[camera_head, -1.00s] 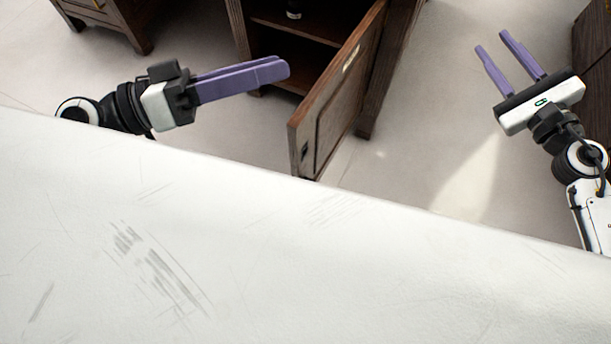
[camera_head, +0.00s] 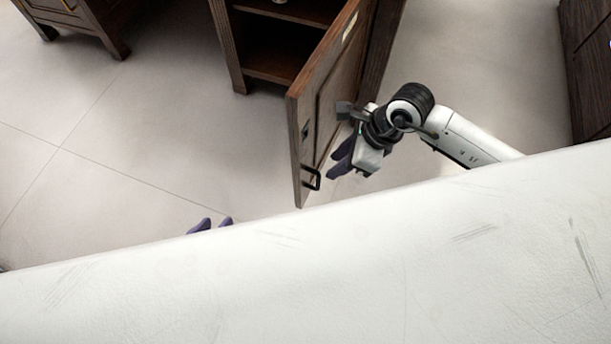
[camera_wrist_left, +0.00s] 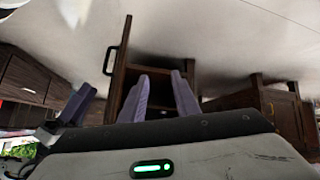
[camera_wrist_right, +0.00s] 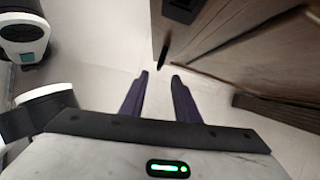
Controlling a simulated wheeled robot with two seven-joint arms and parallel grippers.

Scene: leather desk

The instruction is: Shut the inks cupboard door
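A pale label plate (camera_head: 350,27) on the door is too small to read. My right gripper (camera_head: 338,168) is beside the door's outer face, close to the handle; its fingers (camera_wrist_right: 160,85) are apart and empty. I cannot tell whether it touches the door.
Another dark wood cabinet (camera_head: 85,25) stands at upper left and one (camera_head: 590,70) at the right edge. The pale floor (camera_head: 150,130) left of the door is clear.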

